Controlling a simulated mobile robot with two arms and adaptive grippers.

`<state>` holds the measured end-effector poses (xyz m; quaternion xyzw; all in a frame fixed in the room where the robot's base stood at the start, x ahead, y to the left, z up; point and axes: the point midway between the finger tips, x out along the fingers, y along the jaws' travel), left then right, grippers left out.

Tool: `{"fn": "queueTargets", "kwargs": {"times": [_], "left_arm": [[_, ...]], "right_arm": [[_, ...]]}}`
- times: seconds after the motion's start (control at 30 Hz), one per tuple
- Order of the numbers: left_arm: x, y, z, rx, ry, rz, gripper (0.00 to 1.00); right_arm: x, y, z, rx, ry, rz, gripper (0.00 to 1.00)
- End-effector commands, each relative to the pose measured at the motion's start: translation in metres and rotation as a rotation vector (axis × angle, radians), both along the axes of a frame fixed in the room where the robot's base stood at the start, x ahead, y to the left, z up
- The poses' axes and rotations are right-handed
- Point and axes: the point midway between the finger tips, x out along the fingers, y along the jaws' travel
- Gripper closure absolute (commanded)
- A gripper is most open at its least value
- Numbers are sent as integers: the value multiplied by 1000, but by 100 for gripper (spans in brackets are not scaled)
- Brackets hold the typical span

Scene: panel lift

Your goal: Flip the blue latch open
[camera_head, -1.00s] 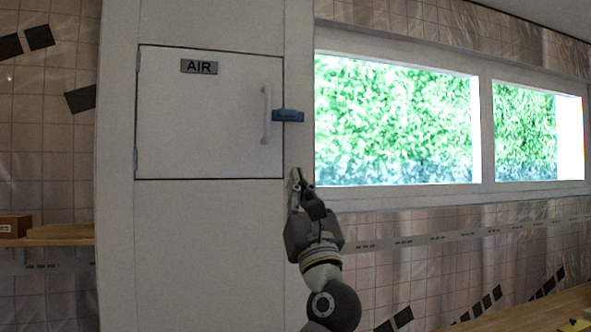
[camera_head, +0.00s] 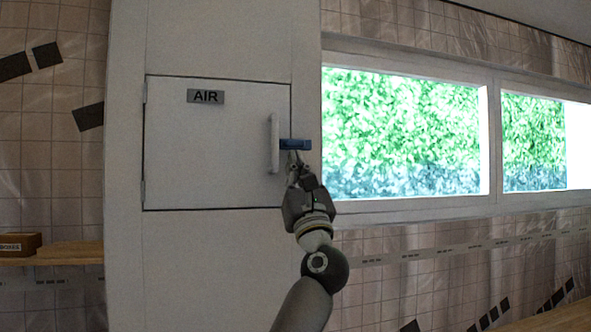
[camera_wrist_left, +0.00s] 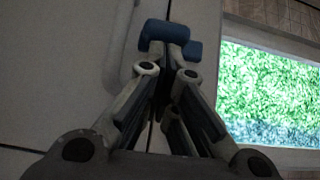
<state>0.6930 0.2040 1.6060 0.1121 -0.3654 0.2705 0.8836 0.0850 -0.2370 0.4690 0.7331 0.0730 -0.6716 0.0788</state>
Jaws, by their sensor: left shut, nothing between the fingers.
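The blue latch (camera_head: 296,144) lies level across the right edge of the closed white panel door (camera_head: 210,150) marked AIR. A white vertical handle (camera_head: 273,143) is just left of the latch. My left gripper (camera_head: 294,160) is shut and empty, with its fingertips right below the latch. In the left wrist view the blue latch (camera_wrist_left: 165,31) is just beyond the fingertips of my left gripper (camera_wrist_left: 168,68). I cannot tell whether they touch. My right gripper is not in view.
A window (camera_head: 400,135) with green foliage is to the right of the white cabinet (camera_head: 215,265). A box (camera_head: 20,244) sits on a wooden shelf (camera_head: 70,253) at the left. A wooden surface (camera_head: 560,318) shows at the lower right.

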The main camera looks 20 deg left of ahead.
Motion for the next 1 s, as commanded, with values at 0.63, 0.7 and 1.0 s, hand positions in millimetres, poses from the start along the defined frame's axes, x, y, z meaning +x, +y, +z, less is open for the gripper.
{"fn": "queueTargets", "kwargs": {"times": [0.63, 0.7, 1.0], "left_arm": [[-7, 10, 11, 1, -1, 0, 100], [-7, 10, 11, 1, -1, 0, 100], [-13, 4, 2, 0, 1, -2, 100]], "right_arm": [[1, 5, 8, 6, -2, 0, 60], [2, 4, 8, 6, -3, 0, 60], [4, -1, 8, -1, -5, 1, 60]]}}
